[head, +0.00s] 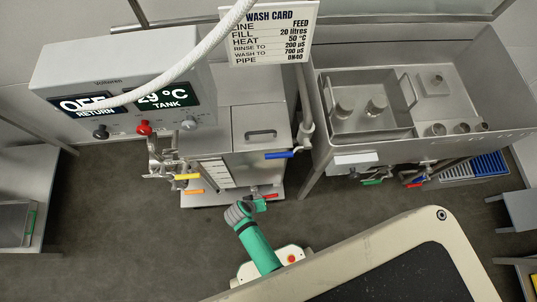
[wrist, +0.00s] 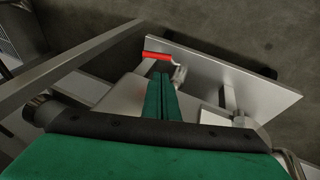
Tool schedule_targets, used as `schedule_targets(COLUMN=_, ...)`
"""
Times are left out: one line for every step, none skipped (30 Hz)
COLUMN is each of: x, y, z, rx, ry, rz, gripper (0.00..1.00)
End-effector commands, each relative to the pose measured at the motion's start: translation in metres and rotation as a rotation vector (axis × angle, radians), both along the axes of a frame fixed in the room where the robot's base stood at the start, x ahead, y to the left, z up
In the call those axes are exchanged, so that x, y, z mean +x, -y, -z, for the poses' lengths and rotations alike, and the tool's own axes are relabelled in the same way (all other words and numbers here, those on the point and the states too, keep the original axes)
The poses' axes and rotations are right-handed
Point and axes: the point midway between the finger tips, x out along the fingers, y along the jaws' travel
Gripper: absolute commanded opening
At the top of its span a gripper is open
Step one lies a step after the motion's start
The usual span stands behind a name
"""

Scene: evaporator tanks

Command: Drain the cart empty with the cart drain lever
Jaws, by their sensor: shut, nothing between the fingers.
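The cart (head: 258,125) is a steel tank unit in the middle of the head view, with a lidded top. A small red-handled lever (head: 270,196) sits low at its front, by the base. In the wrist view the red lever handle (wrist: 157,56) lies just beyond the fingertips, with its metal valve body to the right. My gripper (head: 260,205) is low in front of the cart, close to this lever. In the wrist view the green fingers of my gripper (wrist: 161,76) are together and hold nothing. I cannot tell whether they touch the handle.
A control box (head: 130,85) reads OFF and 29 °C. Yellow (head: 187,177), orange (head: 193,191) and blue (head: 279,155) levers are on nearby pipework. A wash card (head: 268,33) hangs above. A steel sink (head: 415,100) stands at right.

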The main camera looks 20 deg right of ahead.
Motion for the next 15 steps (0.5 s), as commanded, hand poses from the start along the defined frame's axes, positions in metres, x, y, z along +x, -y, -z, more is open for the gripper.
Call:
schedule_targets(x=0.008, y=-0.001, z=0.002, rx=-0.020, ry=-0.027, rz=0.022, gripper=0.00)
schedule_targets(x=0.011, y=-0.001, z=0.002, rx=-0.029, ry=-0.041, rz=0.037, gripper=0.00)
schedule_targets(x=0.013, y=0.000, z=0.003, rx=-0.042, ry=-0.061, rz=0.052, gripper=0.00)
schedule_targets(x=0.015, y=0.000, z=0.003, rx=-0.051, ry=-0.070, rz=0.061, gripper=0.00)
schedule_targets(x=0.015, y=0.000, z=0.003, rx=-0.058, ry=-0.081, rz=0.071, gripper=0.00)
schedule_targets(x=0.017, y=0.000, z=0.003, rx=-0.066, ry=-0.090, rz=0.081, gripper=0.00)
schedule_targets(x=0.017, y=0.001, z=0.003, rx=-0.071, ry=-0.097, rz=0.087, gripper=0.00)
schedule_targets(x=0.018, y=0.001, z=0.003, rx=-0.074, ry=-0.101, rz=0.092, gripper=0.00)
schedule_targets(x=0.018, y=0.001, z=0.005, rx=-0.078, ry=-0.106, rz=0.095, gripper=0.00)
schedule_targets(x=0.018, y=0.002, z=0.006, rx=-0.079, ry=-0.108, rz=0.097, gripper=0.00)
schedule_targets(x=0.018, y=0.003, z=0.008, rx=-0.080, ry=-0.109, rz=0.098, gripper=0.00)
schedule_targets(x=0.019, y=0.005, z=0.011, rx=-0.080, ry=-0.110, rz=0.099, gripper=0.00)
schedule_targets(x=0.019, y=0.006, z=0.014, rx=-0.080, ry=-0.110, rz=0.099, gripper=0.00)
schedule_targets(x=0.019, y=0.008, z=0.017, rx=-0.080, ry=-0.111, rz=0.099, gripper=0.00)
schedule_targets(x=0.019, y=0.010, z=0.023, rx=-0.079, ry=-0.110, rz=0.098, gripper=0.00)
